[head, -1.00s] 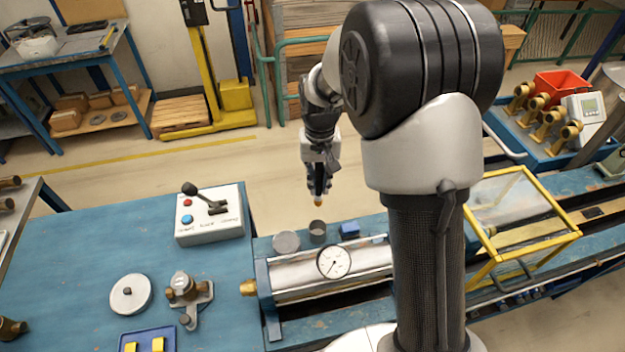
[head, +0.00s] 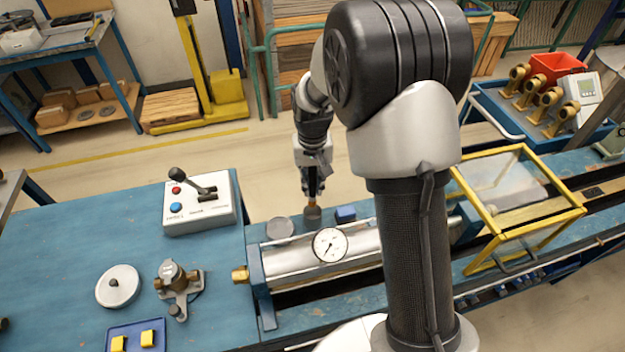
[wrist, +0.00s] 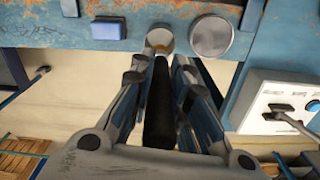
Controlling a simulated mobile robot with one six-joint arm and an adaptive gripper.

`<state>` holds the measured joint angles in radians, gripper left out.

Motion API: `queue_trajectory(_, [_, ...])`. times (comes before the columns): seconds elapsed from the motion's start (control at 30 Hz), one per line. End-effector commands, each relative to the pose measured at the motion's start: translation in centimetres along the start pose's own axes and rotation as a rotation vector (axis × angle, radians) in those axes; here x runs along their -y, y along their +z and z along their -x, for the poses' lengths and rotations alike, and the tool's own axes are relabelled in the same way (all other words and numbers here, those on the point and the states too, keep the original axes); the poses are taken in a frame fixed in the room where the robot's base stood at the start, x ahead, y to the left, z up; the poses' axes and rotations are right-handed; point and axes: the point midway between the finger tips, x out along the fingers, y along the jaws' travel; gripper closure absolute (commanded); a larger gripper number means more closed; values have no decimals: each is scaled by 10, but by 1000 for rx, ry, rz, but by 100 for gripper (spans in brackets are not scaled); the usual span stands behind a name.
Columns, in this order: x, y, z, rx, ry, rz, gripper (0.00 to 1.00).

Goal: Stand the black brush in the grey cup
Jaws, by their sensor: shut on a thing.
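My gripper (head: 313,180) is shut on the black brush (wrist: 160,110), which hangs with its tan tip down. In the wrist view the brush runs between the fingers, and its tip overlaps the opening of the grey cup (wrist: 160,36). In the head view the cup (head: 312,217) stands on the blue bench, directly below the gripper, and the brush tip meets its rim. I cannot tell how far the tip is inside the cup. The fingers hide much of the brush in the head view.
A round grey disc (head: 280,228) and a blue block (head: 345,214) flank the cup closely. A cylinder with a dial gauge (head: 330,245) lies in front of it. A control box with a lever (head: 199,205) stands to the left. A yellow-framed guard (head: 515,210) is at right.

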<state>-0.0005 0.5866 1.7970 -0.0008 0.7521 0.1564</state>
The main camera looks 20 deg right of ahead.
Motion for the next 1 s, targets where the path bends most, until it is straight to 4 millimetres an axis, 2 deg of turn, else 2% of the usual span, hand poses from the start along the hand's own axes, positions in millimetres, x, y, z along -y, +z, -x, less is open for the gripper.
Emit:
queue_trajectory(0.03, [0,0,-7,1,0,0,100])
queue_trajectory(0.7, [0,1,-60,2,0,0,100])
queue_trajectory(1.0, [0,1,-69,1,0,0,100])
